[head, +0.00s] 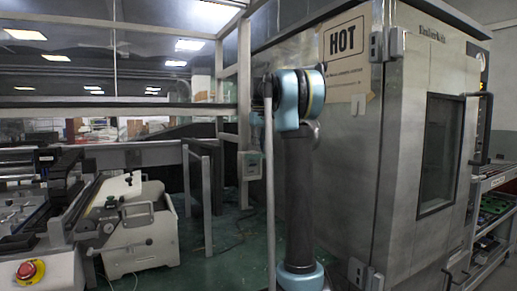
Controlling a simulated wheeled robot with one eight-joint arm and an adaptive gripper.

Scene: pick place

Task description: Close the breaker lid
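A small pale box (250,166) is fixed to a metal post left of my arm, at mid height. It may be the breaker; its small size keeps me from telling whether a lid on it is open or shut. My arm, with blue joint covers and a dark link, stands upright just right of the box in the picture. My gripper cannot be made out in this view. I see no contact between my arm and the box.
A large metal oven cabinet (345,185) with a HOT sign (344,45) stands behind and right of my arm. A white machine (140,235) and a red emergency button (28,270) are at left. A thin vertical pole (269,200) rises beside my arm. Green floor shows at centre left.

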